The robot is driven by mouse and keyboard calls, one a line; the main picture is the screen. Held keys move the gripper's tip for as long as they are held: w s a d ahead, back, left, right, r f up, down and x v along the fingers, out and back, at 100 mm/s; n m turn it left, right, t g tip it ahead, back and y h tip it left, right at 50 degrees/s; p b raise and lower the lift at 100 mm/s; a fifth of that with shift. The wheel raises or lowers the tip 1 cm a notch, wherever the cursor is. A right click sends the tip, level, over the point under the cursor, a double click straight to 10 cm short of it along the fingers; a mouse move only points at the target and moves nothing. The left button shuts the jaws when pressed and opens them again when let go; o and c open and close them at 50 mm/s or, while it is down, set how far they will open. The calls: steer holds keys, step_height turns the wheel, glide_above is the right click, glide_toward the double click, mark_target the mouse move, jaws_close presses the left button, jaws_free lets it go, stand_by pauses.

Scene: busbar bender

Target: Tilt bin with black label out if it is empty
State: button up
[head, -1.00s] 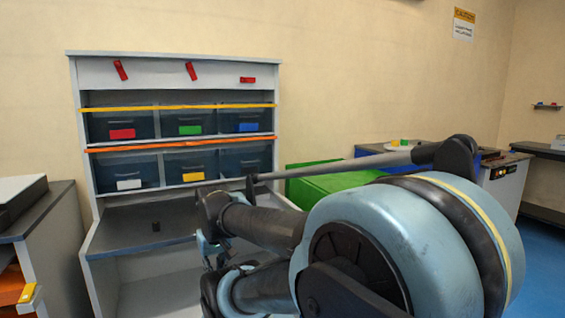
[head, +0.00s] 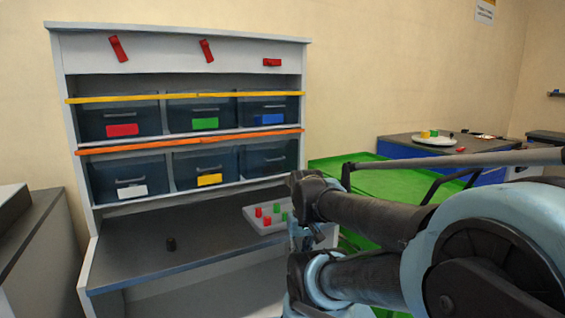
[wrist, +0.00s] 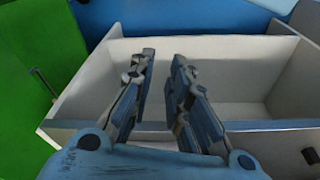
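The bin rack holds two rows of dark, translucent bins in the head view. The lower right bin (head: 268,159) shows no coloured label; a black label cannot be made out against its dark front. It sits in the rack, and its inside is too dark to tell whether it is empty. The other bins carry red (head: 122,130), green (head: 205,123), blue (head: 268,119), white (head: 132,191) and yellow (head: 209,180) labels. My gripper (wrist: 163,60) is open in the wrist view, its fingers apart with nothing between them, above a pale open compartment (wrist: 235,50).
A grey tray (head: 258,229) with several red and green pieces stands on the rack's dark worktop (head: 130,258). Red handles (head: 118,48) are on the top panel. A green surface (head: 345,178) is at the right.

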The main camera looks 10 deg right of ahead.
mark_target(279, 159)
steer(key=shift+s, duration=0.1)
steer(key=w+a+r+m+y, duration=0.1)
steer(key=w+r+m+y, duration=0.25)
steer(key=w+r, duration=0.5)
steer(key=w+a+r+m+y, duration=0.15)
steer(key=w+r+y, duration=0.4)
steer(key=w, duration=0.65)
steer(key=w+d+r+m+t+y, duration=0.1)
steer(key=w+d+r+t+y, duration=0.2)
steer(key=w+d, duration=0.55)
steer(key=w+d+r+m+t+y, duration=0.1)
steer(key=w+d+r+t+y, duration=0.15)
steer(key=w+d, duration=0.6)
steer(key=shift+g, duration=0.25)
steer(key=x, duration=1.5)
steer(key=shift+s+a+f, duration=0.1)
steer(key=shift+s+f, duration=0.05)
steer(key=shift+f, duration=0.05)
